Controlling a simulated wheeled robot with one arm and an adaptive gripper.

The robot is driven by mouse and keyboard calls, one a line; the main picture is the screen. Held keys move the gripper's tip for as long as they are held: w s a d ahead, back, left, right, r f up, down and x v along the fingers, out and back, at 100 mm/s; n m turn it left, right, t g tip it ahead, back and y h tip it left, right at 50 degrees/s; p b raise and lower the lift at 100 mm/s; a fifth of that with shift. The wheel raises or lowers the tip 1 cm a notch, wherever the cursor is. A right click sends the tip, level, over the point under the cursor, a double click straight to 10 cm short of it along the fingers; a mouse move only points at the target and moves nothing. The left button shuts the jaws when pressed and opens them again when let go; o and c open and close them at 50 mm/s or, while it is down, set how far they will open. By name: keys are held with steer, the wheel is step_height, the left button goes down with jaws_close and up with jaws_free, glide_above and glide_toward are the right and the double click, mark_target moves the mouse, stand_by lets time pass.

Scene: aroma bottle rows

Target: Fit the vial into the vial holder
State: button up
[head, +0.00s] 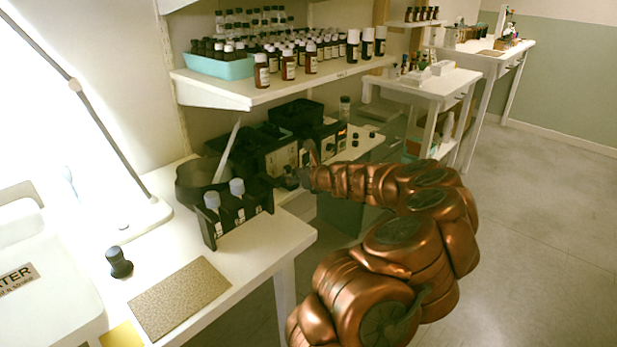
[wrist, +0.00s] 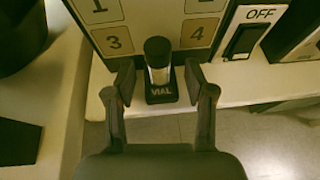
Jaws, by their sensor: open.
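In the wrist view, the vial (wrist: 158,70) has a black cap and a pale, clear body. It stands upright in the small black vial holder (wrist: 161,95), whose front reads VIAL. I cannot tell how deep it sits. My gripper (wrist: 159,82) is open, with one finger left and one finger right of the vial and holder, and gaps show on both sides. In the head view, my gripper (head: 306,168) is at the front of the equipment at the back of the bench. The vial and holder are too small and partly covered there to make out clearly.
A panel with numbered squares (wrist: 114,41) stands right behind the holder, with an OFF switch (wrist: 243,42) to its right. A black rack of pale-capped bottles (head: 212,238) and a dark round pot (head: 190,190) stand left of my gripper. A bottle shelf (head: 235,92) hangs above.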

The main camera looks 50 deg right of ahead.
steer(key=v, duration=1.1)
stand_by(0.7)
